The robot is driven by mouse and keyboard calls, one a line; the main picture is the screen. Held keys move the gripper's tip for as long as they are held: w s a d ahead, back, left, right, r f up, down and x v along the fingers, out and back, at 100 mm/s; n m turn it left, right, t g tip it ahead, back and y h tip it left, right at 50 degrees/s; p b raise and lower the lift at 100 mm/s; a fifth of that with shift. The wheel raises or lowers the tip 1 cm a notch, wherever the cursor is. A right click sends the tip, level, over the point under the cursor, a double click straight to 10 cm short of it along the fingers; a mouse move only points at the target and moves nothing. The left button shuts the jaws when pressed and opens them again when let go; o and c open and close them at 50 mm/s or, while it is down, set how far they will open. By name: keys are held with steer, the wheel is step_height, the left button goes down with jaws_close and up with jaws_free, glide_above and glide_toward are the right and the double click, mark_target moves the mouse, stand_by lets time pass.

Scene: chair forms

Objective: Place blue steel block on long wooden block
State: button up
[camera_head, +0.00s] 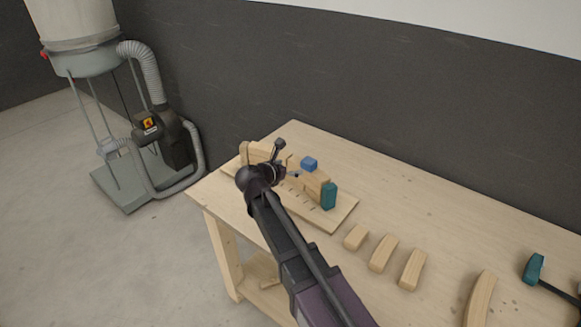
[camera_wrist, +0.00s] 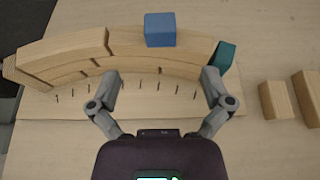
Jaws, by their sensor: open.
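The blue steel block (camera_wrist: 160,29) is at the top middle of the wrist view, at the far edge of the curved wooden pieces; it also shows in the head view (camera_head: 309,163). Long curved wooden blocks (camera_wrist: 65,51) lie side by side in an arc on a board with pins. My gripper (camera_wrist: 160,78) is open and empty, its fingers spread over the near side of the arc, apart from the blue block. In the head view my arm hides part of the arc.
A teal block (camera_head: 328,196) stands at the right end of the arc. Several loose wooden pieces (camera_head: 383,253) lie to the right on the table (camera_head: 440,210). A teal-headed hammer (camera_head: 533,268) lies farther right. The table behind the arc is clear.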

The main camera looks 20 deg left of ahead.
steer(key=shift+d, duration=0.1)
stand_by(0.4)
